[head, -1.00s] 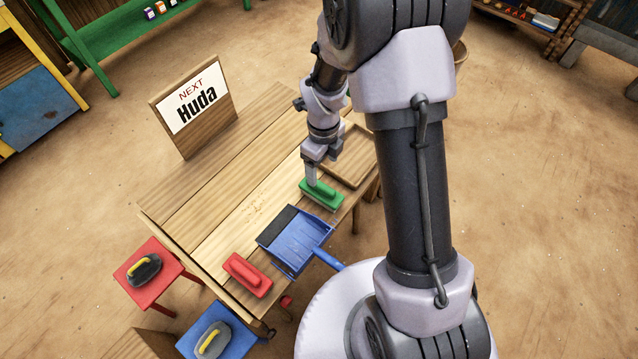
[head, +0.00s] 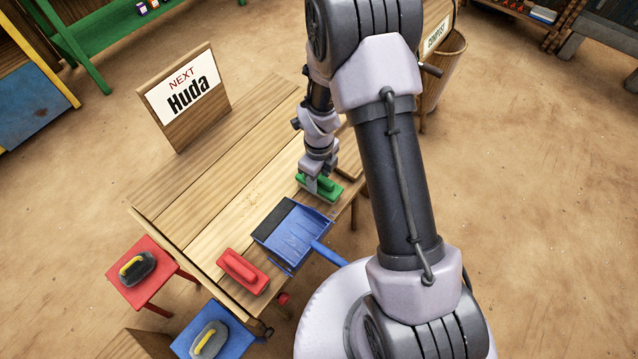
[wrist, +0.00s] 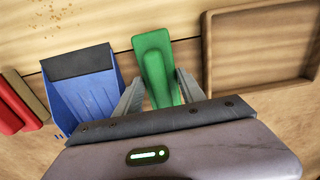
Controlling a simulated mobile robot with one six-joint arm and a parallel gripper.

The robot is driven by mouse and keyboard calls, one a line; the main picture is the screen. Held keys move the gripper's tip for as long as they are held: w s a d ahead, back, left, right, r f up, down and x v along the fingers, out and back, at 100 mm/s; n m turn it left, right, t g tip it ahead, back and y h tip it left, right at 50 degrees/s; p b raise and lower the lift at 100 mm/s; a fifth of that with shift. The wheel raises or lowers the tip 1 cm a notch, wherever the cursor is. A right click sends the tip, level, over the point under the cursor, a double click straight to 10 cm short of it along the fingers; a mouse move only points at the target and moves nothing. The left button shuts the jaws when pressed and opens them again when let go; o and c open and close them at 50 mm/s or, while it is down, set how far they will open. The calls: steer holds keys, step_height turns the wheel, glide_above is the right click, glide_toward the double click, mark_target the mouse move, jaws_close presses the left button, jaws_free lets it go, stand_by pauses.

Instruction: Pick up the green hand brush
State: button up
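The green hand brush (head: 327,190) lies on the wooden table, right of the blue dustpan. In the wrist view the brush (wrist: 153,62) points up and down the picture, its raised handle between my two fingers. My gripper (head: 312,188) is down at the brush in the head view. In the wrist view my gripper (wrist: 159,78) is open, with a finger on each side of the handle and some gap showing. The lower end of the brush is hidden by my gripper body.
The blue dustpan (head: 295,235) lies close left of the brush, and a red brush (head: 243,271) farther left. A shallow wooden tray (wrist: 207,50) is close on the right. A sign (head: 185,97) stands at the table's back. Red (head: 158,289) and blue stools hold grey brushes.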

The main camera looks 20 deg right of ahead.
jaws_close()
step_height(320, 180, up, 10)
steer(key=p, duration=0.3)
